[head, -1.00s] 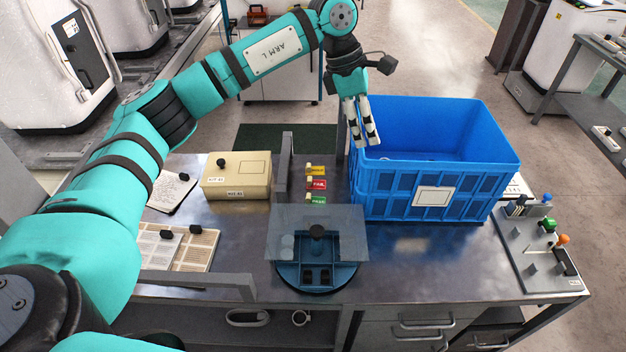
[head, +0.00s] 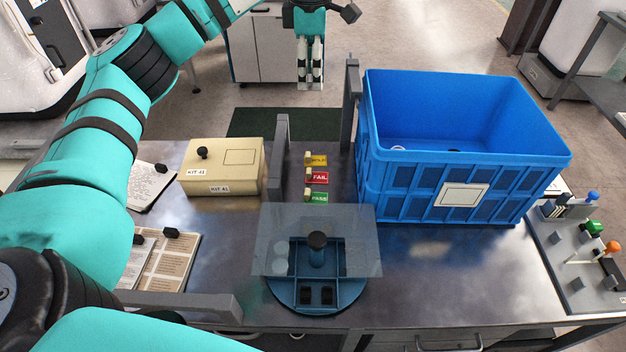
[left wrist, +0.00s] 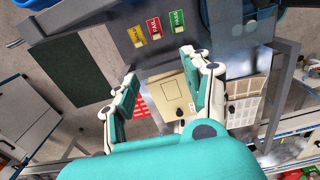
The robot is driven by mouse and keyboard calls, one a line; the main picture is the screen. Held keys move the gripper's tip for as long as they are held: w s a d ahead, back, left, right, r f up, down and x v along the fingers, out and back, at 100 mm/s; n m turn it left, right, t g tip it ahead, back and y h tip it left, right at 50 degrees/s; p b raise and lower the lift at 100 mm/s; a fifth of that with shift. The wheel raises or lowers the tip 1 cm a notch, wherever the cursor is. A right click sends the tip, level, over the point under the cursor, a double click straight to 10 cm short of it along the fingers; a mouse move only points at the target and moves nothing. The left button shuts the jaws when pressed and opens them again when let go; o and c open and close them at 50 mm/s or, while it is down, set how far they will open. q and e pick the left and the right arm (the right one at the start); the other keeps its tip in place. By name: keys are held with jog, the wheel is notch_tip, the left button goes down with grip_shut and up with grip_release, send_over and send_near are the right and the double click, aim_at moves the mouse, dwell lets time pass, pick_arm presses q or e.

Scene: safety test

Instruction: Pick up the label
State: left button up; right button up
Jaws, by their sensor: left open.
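Three small labels lie in a column on the bench: a yellow one (head: 316,160), a red FAIL one (head: 317,177) and a green PASS one (head: 317,197). Each has a light yellowish piece at its left end. In the left wrist view the yellow (left wrist: 137,36), red (left wrist: 155,27) and green (left wrist: 177,21) labels show beyond the fingers. The task does not say which label. My left gripper (head: 310,84) is open and empty, fingers down, above and beyond the bench's far edge. Its spread fingers also show in the left wrist view (left wrist: 160,70). My right gripper is out of view.
A blue crate (head: 400,190) stands right of the labels, and a beige kit box (head: 215,180) left of them. Grey posts (head: 350,105) rise near the labels. A round blue tray (head: 285,290) under a clear panel (head: 380,245) sits in front.

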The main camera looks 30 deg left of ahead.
pick_arm(q)
jog(key=b, duration=1.1)
send_over(311, 171)
notch_tip(311, 171, down, 12)
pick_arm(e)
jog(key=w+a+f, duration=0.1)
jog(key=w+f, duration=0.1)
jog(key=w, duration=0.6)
pick_arm(q)
jog(key=f, duration=0.8)
jog(key=f+b, duration=0.1)
jog(key=f, duration=0.2)
jog(key=shift+s+d+f, duration=0.15)
jog(key=shift+s+f, duration=0.1)
jog(key=shift+f, duration=0.15)
jog(key=shift+w+f+b, duration=0.15)
jog(key=shift+f+b, duration=0.1)
jog(key=shift+f, duration=1.2)
jog(key=shift+w+f+b, duration=0.15)
jog(key=shift+f+b, duration=0.05)
jog(key=shift+f, duration=1.25)
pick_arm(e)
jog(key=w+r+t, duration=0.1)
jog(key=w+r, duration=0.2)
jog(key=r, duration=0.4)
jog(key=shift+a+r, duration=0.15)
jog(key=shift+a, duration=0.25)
pick_arm(q)
jog(key=shift+c, duration=0.3)
jog(key=c, duration=0.7)
